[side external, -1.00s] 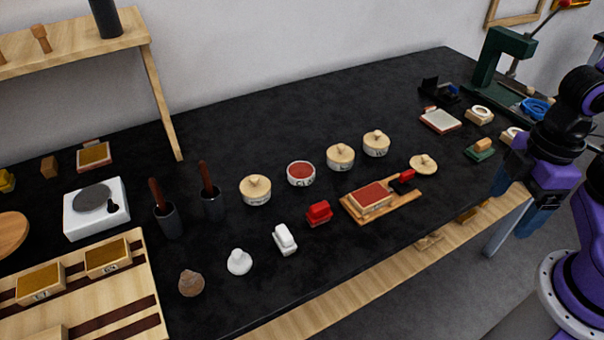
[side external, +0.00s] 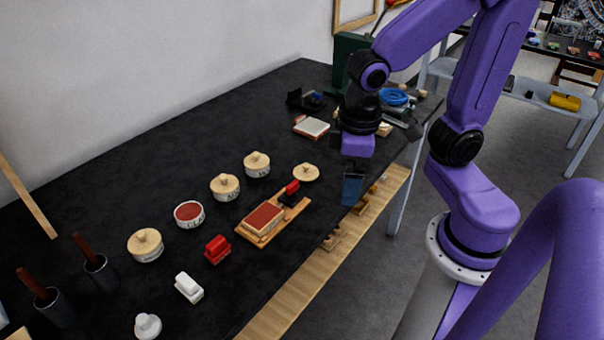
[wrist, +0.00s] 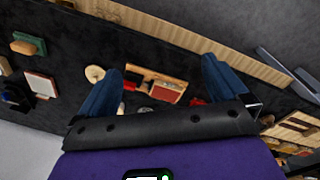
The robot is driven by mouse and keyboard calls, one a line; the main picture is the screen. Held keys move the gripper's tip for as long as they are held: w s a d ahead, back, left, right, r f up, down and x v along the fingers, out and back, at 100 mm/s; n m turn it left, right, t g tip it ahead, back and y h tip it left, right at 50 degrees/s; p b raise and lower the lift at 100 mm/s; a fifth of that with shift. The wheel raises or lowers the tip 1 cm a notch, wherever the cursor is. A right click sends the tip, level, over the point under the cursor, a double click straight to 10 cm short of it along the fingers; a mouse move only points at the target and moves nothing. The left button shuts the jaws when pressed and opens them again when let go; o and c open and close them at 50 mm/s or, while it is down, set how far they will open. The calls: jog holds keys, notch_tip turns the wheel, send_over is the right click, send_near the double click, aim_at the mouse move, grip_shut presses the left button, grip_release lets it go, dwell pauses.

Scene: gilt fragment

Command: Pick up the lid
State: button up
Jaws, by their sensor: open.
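A pale wooden lid (side external: 306,173) with a small knob lies loose on the black table, just past the far end of a wooden board. It also shows in the wrist view (wrist: 94,73), beside the left finger. An uncovered white jar (side external: 189,214) with red contents stands further left; the similar jars near it wear lids. My gripper (side external: 353,188) hangs to the right of the loose lid, near the table's front edge, apart from it. In the wrist view its two blue fingers (wrist: 165,68) are spread wide, with nothing held between them.
The wooden board (side external: 272,220) holds a red pad and a red-and-black piece beside the lid. Lidded jars (side external: 225,187) stand behind it. A white-topped pad (side external: 311,127) lies farther back. Bare black table surrounds the lid's far side.

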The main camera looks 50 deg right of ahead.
jog(key=w+d+m+h, duration=0.2)
jog(key=w+m, duration=0.9)
jog(key=m+h, duration=0.2)
jog(key=m, duration=0.9)
send_near(305, 167)
jog(key=x, duration=0.4)
jog(key=shift+s+a+f, duration=0.1)
jog(key=shift+s+f, duration=0.15)
jog(key=shift+f, duration=0.15)
jog(key=shift+w+x, duration=0.2)
jog(key=shift+x, duration=1.15)
jog(key=shift+w+x, duration=0.15)
jog(key=shift+x, duration=1.2)
jog(key=shift+r, duration=0.1)
jog(key=shift+c, duration=0.3)
jog(key=c, duration=1)
